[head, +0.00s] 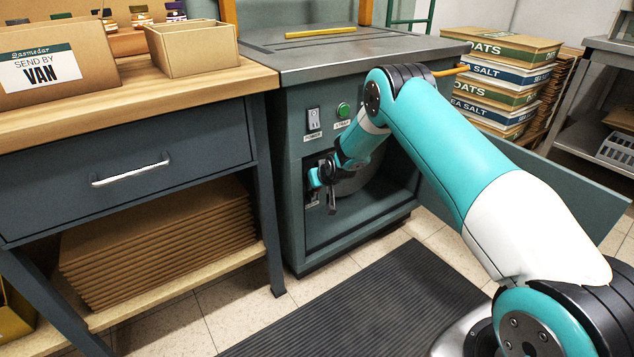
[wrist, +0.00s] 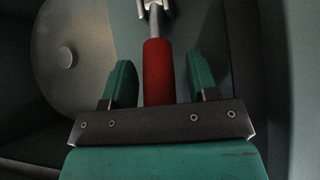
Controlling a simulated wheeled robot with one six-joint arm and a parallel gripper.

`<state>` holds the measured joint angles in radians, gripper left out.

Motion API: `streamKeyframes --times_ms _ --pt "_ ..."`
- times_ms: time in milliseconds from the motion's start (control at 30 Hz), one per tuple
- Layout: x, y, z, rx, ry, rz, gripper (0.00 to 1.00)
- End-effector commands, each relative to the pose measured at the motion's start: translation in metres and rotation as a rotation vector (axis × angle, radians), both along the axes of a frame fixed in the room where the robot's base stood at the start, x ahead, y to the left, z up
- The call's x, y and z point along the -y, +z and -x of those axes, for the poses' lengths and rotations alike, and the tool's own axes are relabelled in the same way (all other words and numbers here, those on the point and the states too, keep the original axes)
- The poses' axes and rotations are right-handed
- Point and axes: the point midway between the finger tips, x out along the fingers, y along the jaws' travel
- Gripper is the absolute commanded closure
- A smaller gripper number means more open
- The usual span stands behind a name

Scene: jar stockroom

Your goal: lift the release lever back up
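The release lever has a red grip (wrist: 158,72) on a thin metal shaft. In the wrist view it stands between the two green fingers of my gripper (wrist: 161,82), with a gap on each side. The fingers are open and do not visibly touch the grip. The lower end of the grip is hidden behind my gripper's dark plate. In the head view my gripper (head: 318,178) is at the front of the grey-green machine (head: 292,215), below its switches. The red grip cannot be made out there.
A power switch (head: 313,119) and green button (head: 343,110) sit above my gripper. A pale round disc (wrist: 75,60) is left of the lever. The machine's open door (head: 545,185) stands to the right. A wooden bench (head: 180,100) adjoins on the left.

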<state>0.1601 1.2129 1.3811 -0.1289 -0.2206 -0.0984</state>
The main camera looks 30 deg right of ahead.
Motion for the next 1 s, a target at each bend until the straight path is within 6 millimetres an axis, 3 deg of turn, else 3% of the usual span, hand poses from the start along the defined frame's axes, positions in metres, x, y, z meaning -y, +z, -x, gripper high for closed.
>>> streamKeyframes --times_ms 267,700,1000 --pt "-0.001 0.012 0.009 -0.002 0.001 0.001 0.46" --pt "0.000 0.090 0.083 0.000 0.000 0.000 0.46" --pt "0.001 0.121 0.117 -0.001 0.002 -0.001 0.46"
